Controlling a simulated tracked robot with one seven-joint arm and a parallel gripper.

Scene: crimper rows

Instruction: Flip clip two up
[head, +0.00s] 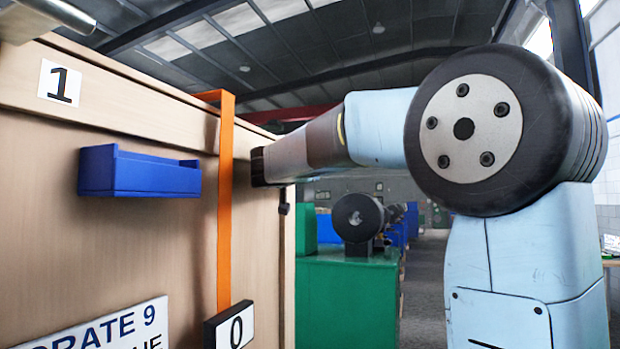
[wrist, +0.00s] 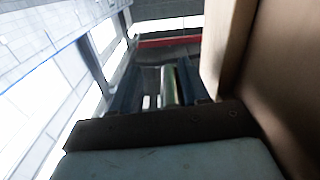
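No clip marked two can be made out in either view. A small dark piece (head: 284,208) sticks out from the wooden panel (head: 180,255) near its right edge, just below my gripper; I cannot tell whether it is a clip. My gripper (head: 258,167) is at the panel face, right of the orange strip, its dark end close to or touching the wood. In the wrist view a dark bar and a pale blue part of mine fill the bottom, with wood at the right.
A blue holder (head: 140,172) and an orange vertical strip (head: 225,200) are on the panel. A plate marked 1 (head: 60,83) is at upper left, a block marked 0 (head: 230,326) at the bottom. A green cabinet (head: 345,300) stands behind; an aisle (head: 426,275) lies right of it.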

